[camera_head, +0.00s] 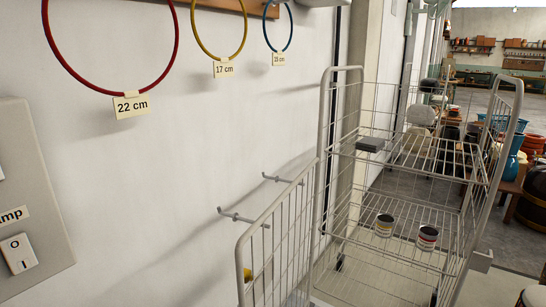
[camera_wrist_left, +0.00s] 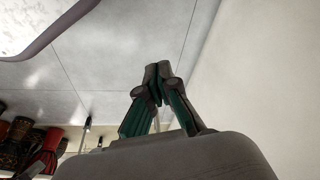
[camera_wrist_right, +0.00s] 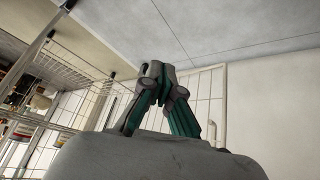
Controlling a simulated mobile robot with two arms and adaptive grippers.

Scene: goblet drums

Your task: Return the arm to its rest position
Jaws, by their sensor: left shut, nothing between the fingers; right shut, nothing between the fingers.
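My left gripper (camera_wrist_left: 160,78) shows in the left wrist view with its fingertips together and nothing between them. Pale ceiling or wall panels lie behind it. My right gripper (camera_wrist_right: 158,78) shows in the right wrist view, also shut and empty. Wire mesh of a cart (camera_wrist_right: 205,90) lies behind it. Neither gripper nor arm shows in the head view, so where they stand there is hidden.
A wire cart (camera_head: 325,110) stands against the wall, with two small cans (camera_head: 427,238) on a shelf and a dark block (camera_head: 370,144) above. Red (camera_head: 177,45), yellow and blue hoops hang at upper left. Wall hooks (camera_head: 240,218) stick out. A switch panel (camera_head: 38,195) is at left.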

